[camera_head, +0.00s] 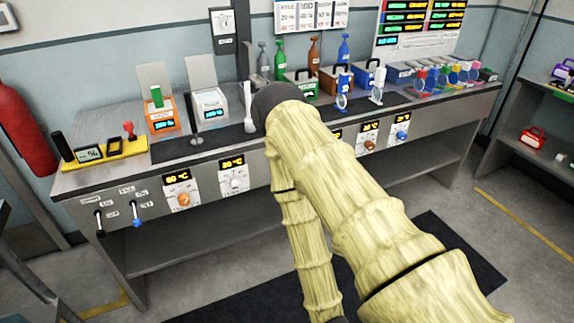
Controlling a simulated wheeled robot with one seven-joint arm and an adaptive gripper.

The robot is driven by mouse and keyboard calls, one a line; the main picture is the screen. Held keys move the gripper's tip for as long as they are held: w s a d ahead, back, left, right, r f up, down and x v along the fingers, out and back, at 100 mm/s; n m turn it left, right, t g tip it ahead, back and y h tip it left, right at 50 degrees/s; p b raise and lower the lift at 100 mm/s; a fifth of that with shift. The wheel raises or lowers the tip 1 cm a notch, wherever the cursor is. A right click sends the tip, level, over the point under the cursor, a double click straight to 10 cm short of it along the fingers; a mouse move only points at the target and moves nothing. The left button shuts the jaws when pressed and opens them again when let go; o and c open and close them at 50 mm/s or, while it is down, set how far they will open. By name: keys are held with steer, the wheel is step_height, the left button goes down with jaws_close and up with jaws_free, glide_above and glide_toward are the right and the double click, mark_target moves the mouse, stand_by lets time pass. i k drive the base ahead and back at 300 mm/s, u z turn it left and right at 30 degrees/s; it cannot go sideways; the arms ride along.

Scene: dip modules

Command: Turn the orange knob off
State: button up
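The orange knob (184,200) is on the front panel of the workbench, left of my arm. It sits on a white plate under a small lit display (177,178) that seems to read 60 °C. The knob is fully visible and nothing touches it. Its pointer direction is too small to tell. My arm crosses the middle of the view, bending at a dark joint over the bench top. My gripper's fingers do not show, so I cannot see whether they are open or shut.
A white knob (236,184) is right of the orange one; brown (369,146) and blue (402,135) knobs are farther right. Two levers (136,215) hang at the bench's left end. A yellow tray (104,154) and scales stand above. The floor before the left panel looks clear.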

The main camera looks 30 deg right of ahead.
mark_target(184, 199)
steer(key=z, duration=0.05)
steer(key=k, duration=0.15)
steer(key=u, duration=0.9)
steer(key=i, duration=0.7)
steer(key=z, duration=1.85)
